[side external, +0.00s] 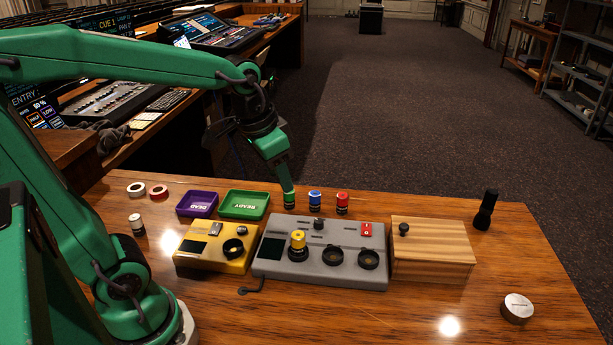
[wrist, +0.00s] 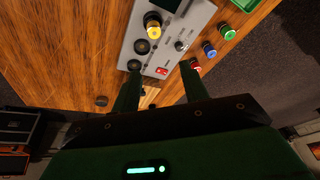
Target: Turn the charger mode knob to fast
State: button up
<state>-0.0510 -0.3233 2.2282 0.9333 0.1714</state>
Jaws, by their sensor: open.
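The grey charger box (side external: 345,270) sits mid-table, with a dark screen, a yellow-topped cylinder (side external: 298,245) in one of its round sockets and a red switch (side external: 366,230). A small dark knob (side external: 319,225) stands at its back edge; in the wrist view the knob (wrist: 181,45) shows a pale ring. Its pointer and labels are too small to read. My gripper (side external: 285,178) is behind the charger, above the table, apart from the knob. In the wrist view my gripper (wrist: 160,72) is open and empty, fingers pointing toward the charger's red-switch end.
Green, blue (side external: 315,201) and red (side external: 342,203) capped cylinders stand close behind the charger. A yellow device (side external: 205,262) is on its left, a wooden box (side external: 432,262) on its right. Purple (side external: 197,204) and green (side external: 244,204) trays lie behind. The front table is mostly clear.

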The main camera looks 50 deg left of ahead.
jog(key=w+a+f+m+g, duration=0.1)
jog(key=w+a+f+g, duration=0.1)
jog(key=w+f, duration=0.5)
jog(key=m+g, duration=0.1)
jog(key=g, duration=0.1)
send_over(319, 220)
jog(key=f, duration=0.5)
jog(key=shift+a+f, duration=0.2)
jog(key=shift+w+f, duration=0.1)
jog(key=shift+f, duration=0.15)
jog(key=shift+d+f, duration=0.2)
jog(key=shift+f, duration=3.55)
grip_shut()
